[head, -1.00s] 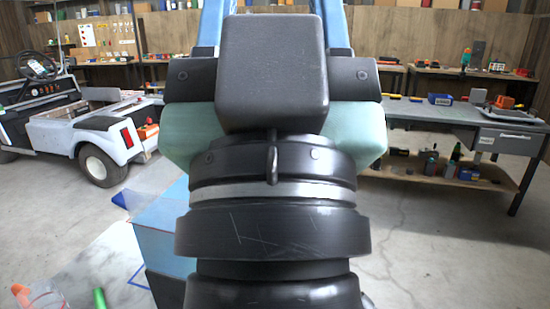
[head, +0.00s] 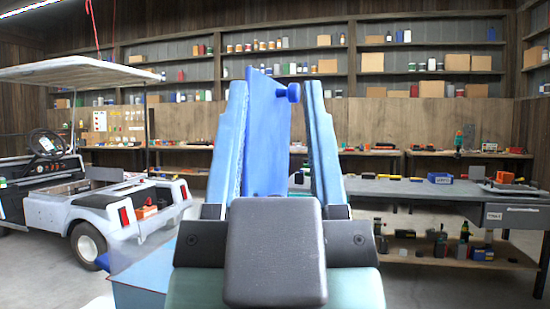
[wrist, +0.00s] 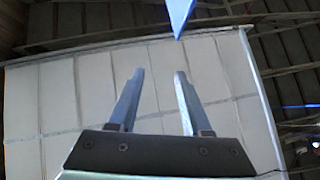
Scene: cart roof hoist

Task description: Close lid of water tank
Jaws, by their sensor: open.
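A flat blue panel with a round knob, seemingly the tank lid (head: 268,135), stands upright in the head view. Its knob is on the upper right. My gripper (head: 275,88) is open, pointing up, with one finger on each side of the panel in the picture. I cannot tell whether they touch it. In the wrist view my open gripper (wrist: 159,72) has nothing between its fingers, and a blue pointed corner, likely of the lid (wrist: 180,14), shows beyond them. A blue box, possibly the water tank (head: 140,288), is partly visible at lower left; my arm hides the area beside it.
A white cart (head: 110,205) with a roof (head: 75,72) stands at left. A grey workbench (head: 420,195) is at right, with shelves behind. Open floor lies between. A pale panelled surface (wrist: 95,80) fills much of the wrist view.

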